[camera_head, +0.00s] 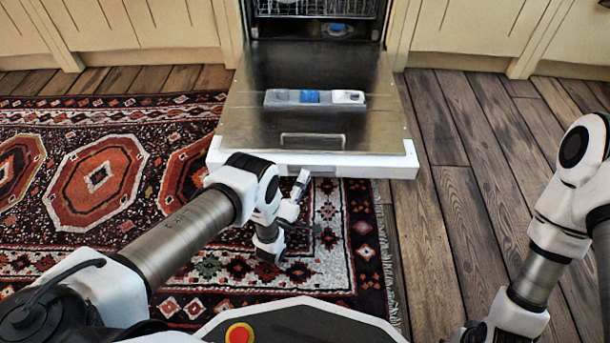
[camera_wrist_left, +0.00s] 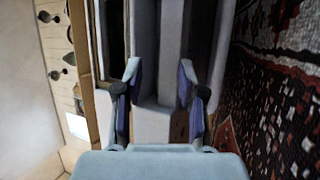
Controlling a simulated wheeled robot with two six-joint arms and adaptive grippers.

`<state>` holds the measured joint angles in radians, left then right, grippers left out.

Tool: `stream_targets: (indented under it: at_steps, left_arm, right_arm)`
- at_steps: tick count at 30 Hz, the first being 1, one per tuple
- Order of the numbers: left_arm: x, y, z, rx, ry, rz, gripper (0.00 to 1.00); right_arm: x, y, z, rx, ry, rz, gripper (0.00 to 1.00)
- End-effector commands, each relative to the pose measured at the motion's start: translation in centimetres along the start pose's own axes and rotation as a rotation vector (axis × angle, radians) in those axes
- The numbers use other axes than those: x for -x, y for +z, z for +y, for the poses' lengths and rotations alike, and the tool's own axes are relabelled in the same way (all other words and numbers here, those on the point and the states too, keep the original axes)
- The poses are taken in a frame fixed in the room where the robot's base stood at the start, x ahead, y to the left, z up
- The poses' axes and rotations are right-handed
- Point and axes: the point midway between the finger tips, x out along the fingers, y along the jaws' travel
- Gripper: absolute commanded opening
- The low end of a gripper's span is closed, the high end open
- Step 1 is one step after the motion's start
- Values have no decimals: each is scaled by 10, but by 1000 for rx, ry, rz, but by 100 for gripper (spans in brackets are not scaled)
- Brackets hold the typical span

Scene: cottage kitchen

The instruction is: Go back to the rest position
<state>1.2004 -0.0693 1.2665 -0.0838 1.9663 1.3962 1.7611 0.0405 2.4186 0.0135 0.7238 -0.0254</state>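My left gripper (camera_head: 301,184) is low in front of the dishwasher door (camera_head: 240,131), close to its white front edge. In the left wrist view the two fingers of this gripper (camera_wrist_left: 160,85) stand apart, with the pale door edge (camera_wrist_left: 150,122) showing between and beyond them. I cannot tell whether they touch the door. Nothing is clearly held. My right arm (camera_head: 555,235) is at the right side of the head view, and its gripper is out of the picture.
The dishwasher (camera_head: 318,12) is open, its door lowered and a rack inside. A grey dispenser unit with a blue part (camera_head: 312,98) is on the door's inner face. A patterned rug (camera_head: 100,180) covers the left floor. Bare wooden floor (camera_head: 450,190) is clear on the right.

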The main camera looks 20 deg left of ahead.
Motion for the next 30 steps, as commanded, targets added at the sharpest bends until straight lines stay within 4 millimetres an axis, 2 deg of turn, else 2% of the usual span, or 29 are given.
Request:
stream_targets:
  at_steps: [8,10,14,17,20,21,23,24,26,27,29,30]
  left_arm:
    - [0,0,0,-2,-3,0,39]
    - [-2,-2,2,-24,-32,-3,39]
    - [-1,-12,11,-169,-223,-36,39]
    - [17,-26,24,-369,-495,-131,39]
    - [68,-43,62,-609,-851,-353,39]
    - [97,-48,84,-693,-989,-484,39]
    - [141,-53,116,-774,-1143,-676,39]
    - [167,-54,141,-808,-1223,-801,39]
    - [204,-57,181,-836,-1316,-987,39]
    - [226,-58,209,-841,-1364,-1108,39]
    - [257,-58,254,-834,-1415,-1290,39]
    - [276,-58,285,-818,-1438,-1408,39]
  right_arm:
    - [1,0,0,0,0,0,40]
    - [6,0,0,0,0,-1,40]
    - [34,1,0,-2,-1,-8,40]
    - [68,2,0,-3,-3,-18,40]
    - [114,4,-1,-6,-5,-32,40]
    - [131,6,-1,-7,-6,-38,40]
    - [147,7,-1,-8,-7,-45,40]
    - [156,8,-1,-10,-7,-49,40]
    - [170,10,-1,-11,-8,-56,40]
    - [179,10,-2,-12,-8,-59,40]
    - [192,11,-2,-14,-9,-64,40]
    - [200,12,-2,-15,-9,-68,40]
